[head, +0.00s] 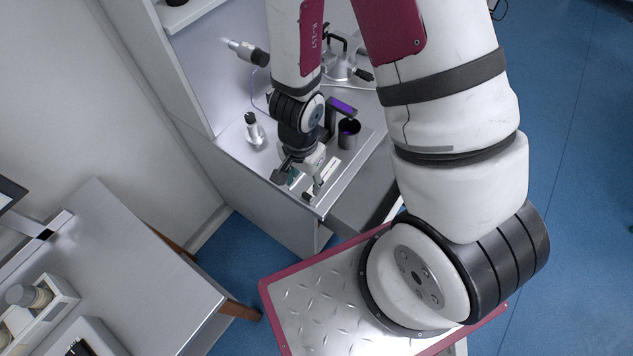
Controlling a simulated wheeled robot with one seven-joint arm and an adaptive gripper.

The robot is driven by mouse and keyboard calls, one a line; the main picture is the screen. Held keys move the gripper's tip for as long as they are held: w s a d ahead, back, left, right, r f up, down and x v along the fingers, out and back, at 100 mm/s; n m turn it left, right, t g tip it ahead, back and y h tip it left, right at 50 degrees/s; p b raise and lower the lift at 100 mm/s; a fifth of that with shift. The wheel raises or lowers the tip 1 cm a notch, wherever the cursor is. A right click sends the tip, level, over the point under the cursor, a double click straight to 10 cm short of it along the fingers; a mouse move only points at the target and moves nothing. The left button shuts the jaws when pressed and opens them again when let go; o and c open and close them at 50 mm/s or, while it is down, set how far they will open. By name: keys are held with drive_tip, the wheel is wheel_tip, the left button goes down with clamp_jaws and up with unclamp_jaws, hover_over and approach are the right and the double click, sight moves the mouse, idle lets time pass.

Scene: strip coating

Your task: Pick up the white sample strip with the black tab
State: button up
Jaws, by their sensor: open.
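The white sample strip (324,175) lies near the front corner of the grey bench (252,167). A small dark part at its lower end (309,197) looks like the black tab. My gripper (298,180) is open and points down at the bench, just left of the strip and close to it. Its fingers partly hide the bench surface and perhaps part of the strip. I cannot tell whether a finger touches the strip.
A small white and black bottle-like item (253,129) stands to the left. A metal side table (140,265) is at lower left. Blue floor (580,180) is clear at right.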

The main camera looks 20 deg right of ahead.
sight(305, 197)
drive_tip(key=shift+w+f, duration=0.15)
drive_tip(key=shift+f, duration=0.2)
drive_tip(key=shift+s+f+p, duration=0.2)
drive_tip(key=shift+f+p, duration=0.35)
drive_tip(key=shift+f, duration=1.7)
drive_tip(key=shift+w+f+p, duration=0.15)
drive_tip(key=shift+f+p, duration=0.2)
drive_tip(key=shift+f, duration=1.4)
drive_tip(key=c, duration=1)
